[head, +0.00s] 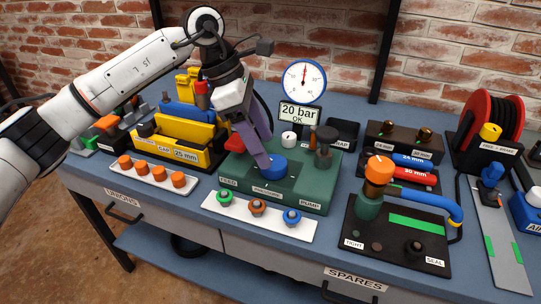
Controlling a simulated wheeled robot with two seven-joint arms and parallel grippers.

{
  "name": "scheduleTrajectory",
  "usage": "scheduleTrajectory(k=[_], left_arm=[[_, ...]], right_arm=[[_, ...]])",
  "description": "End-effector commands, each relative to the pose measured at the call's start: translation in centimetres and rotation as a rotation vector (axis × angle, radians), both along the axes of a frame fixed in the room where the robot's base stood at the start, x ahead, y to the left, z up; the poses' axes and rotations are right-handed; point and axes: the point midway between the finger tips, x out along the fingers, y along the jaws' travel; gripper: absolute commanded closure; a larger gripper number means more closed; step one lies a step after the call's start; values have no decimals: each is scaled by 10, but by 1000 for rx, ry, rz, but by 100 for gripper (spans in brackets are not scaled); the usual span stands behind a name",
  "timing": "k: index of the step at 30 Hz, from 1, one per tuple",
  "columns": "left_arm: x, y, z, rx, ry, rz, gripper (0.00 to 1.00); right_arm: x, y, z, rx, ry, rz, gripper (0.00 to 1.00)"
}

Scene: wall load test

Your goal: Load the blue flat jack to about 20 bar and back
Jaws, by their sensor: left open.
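The green pump unit (318,193) stands mid-bench, with a blue round knob (270,165) on top above a small label. My left gripper (264,158) reaches down from the upper left; its jaws are open at the blue knob, with a purple finger against or just over its left side. Contact is hard to tell. The display (299,115) reads "20 bar OK". The round white gauge (304,77) above it has its needle roughly upright. Green, orange and blue ring-shaped pieces sit on a white strip (245,218) in front. I cannot identify the flat jack itself. My right gripper is out of view.
A yellow tool tray (187,130) stands left of the pump. A white strip of orange knobs (141,180) lies in front of it. At right are a black plate (370,243) with an orange-topped fitting and blue hose, and a red hose reel (488,118). Brick wall behind.

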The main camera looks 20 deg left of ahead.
Motion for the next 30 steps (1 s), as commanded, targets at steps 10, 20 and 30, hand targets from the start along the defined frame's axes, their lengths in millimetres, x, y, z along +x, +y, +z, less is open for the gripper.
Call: scheduleTrajectory(k=[10,20,30], left_arm=[[5,-16,-40,-2,2,0,37],[5,-17,-42,-3,-1,1,40],[5,-17,-41,-3,0,3,78]], right_arm=[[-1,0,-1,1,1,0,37],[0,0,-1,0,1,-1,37],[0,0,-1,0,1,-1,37]])
